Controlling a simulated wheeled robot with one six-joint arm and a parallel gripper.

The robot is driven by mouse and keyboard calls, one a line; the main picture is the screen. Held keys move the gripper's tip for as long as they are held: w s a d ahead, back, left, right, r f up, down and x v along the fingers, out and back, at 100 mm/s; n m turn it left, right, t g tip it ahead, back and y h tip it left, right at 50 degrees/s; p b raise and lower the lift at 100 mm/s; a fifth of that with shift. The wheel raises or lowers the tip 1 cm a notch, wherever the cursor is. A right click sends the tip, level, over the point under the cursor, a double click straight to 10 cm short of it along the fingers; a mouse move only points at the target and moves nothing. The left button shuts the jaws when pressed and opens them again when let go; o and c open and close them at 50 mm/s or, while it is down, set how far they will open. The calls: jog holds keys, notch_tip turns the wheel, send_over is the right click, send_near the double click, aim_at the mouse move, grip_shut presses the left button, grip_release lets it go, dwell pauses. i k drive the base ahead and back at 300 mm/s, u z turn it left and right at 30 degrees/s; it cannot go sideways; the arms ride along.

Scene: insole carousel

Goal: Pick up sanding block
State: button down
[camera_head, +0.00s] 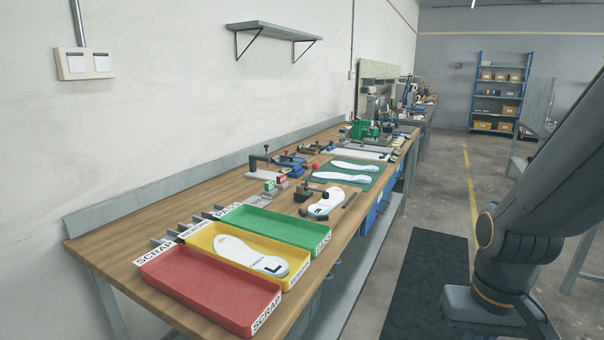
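I cannot make out for certain which item is the sanding block. Small blocks, one green (269,186) and one red (281,181), sit on the wooden workbench (170,225) behind the trays, but they are too small to identify. A white insole (325,204) with dark pieces at its ends lies on the bench, with a thin dark tool (349,201) to its right. My gripper is out of view; only part of my arm shows at the right.
Red (225,312), yellow (291,282) and green (290,234) trays stand at the bench's near end; the yellow one holds an insole (250,257). Two insoles lie on a green mat (350,180). Tools and clamps crowd the back. A dark floor mat (428,280) lies beside the bench.

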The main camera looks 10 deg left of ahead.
aim_at(296, 172)
jog(key=z, duration=0.7)
jog(key=i, duration=2.55)
jog(key=u, duration=1.15)
jog(key=i, duration=0.7)
jog(key=u, duration=0.65)
